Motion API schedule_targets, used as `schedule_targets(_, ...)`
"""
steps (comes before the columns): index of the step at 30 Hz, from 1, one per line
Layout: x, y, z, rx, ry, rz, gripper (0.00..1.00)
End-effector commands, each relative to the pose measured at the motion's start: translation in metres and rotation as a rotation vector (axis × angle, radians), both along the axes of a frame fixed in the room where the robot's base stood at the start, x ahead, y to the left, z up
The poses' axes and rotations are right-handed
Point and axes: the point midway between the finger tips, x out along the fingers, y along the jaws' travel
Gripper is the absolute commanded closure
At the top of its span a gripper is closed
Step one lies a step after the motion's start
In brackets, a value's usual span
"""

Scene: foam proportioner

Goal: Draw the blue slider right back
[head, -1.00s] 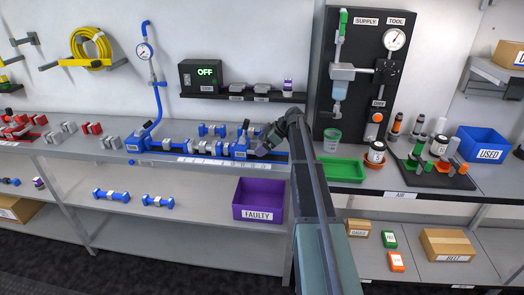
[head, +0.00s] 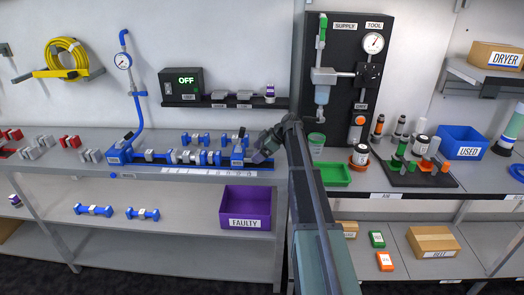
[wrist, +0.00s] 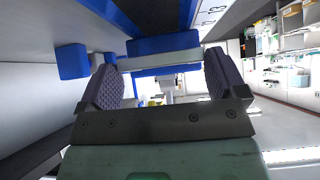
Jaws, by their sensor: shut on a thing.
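The blue slider (head: 238,155) stands upright at the right end of the blue rail on the bench, with a dark lever on top. My gripper (head: 259,151) reaches it from the right, at bench height. In the wrist view, the two ridged jaws (wrist: 166,80) stand either side of a narrow grey part below a blue block with a grey plate (wrist: 165,57). The jaws are shut on the slider, though the contact itself is hard to see. Left of the slider, a row of grey and blue fittings (head: 186,157) lies along the rail, with a small gap before the slider.
A gauge (head: 123,61) on a blue pipe rises at the rail's left end. A black box reading OFF (head: 181,83) sits on the wall shelf behind. A purple FAULTY bin (head: 246,209) stands on the lower shelf. A green tray (head: 332,174) is right of my arm.

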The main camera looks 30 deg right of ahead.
Motion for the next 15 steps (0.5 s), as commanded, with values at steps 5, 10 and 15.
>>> schedule_targets(5,0.0012,-0.0001,0.0002,0.001,-0.001,-0.004,0.52)
schedule_targets(10,0.0012,-0.0002,0.0001,0.001,-0.001,-0.004,0.0)
schedule_targets(15,0.0005,-0.0013,0.0024,0.001,-0.001,-0.004,0.0)
